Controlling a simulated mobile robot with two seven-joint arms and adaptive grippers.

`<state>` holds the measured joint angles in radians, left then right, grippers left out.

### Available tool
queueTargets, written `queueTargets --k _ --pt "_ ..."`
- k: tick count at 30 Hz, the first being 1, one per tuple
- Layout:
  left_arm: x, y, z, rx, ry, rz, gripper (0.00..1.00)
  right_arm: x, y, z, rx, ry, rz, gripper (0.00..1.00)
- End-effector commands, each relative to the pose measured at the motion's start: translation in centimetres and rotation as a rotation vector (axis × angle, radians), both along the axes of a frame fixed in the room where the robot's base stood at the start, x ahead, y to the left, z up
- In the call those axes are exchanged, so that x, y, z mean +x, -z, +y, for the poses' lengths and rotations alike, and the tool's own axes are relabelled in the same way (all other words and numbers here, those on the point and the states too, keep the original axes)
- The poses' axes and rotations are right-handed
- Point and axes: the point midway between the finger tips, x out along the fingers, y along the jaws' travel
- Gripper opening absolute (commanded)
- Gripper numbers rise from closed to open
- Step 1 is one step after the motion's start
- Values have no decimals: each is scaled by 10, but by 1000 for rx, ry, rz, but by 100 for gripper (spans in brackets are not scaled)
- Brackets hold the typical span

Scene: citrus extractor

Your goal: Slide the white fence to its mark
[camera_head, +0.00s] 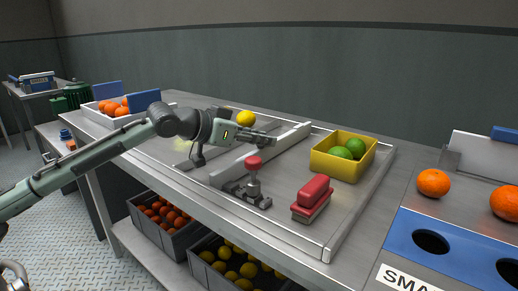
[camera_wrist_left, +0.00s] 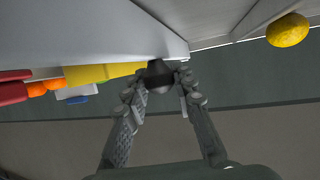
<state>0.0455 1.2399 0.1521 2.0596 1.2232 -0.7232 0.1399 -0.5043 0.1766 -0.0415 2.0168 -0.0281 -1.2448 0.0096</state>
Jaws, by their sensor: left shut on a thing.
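The white fence (camera_head: 287,138) is a long, low bar lying across the metal worktable tray, from its front edge towards the wall. In the left wrist view the fence (camera_wrist_left: 90,35) fills the upper left. My left gripper (camera_head: 272,138) reaches over the tray at the fence's far part. In the wrist view its fingers are shut on a dark knob (camera_wrist_left: 160,73) beside the fence's end. The fingers partly hide the knob. I cannot make out the mark. My right gripper is not in view.
A red-knobbed clamp (camera_head: 253,185) stands at the fence's near end. Right of it are a red-topped block (camera_head: 313,195) and a yellow bin (camera_head: 322,160) with green fruit. A lemon (camera_head: 246,118) lies behind my gripper. A raised rim (camera_head: 362,200) bounds the tray.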

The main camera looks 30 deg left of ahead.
Motion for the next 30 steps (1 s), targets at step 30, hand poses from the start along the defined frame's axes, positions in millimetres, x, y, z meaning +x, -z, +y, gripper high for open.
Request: queueTargets --k 30 --pt "-4 0 -41 -2 4 2 0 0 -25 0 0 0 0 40"
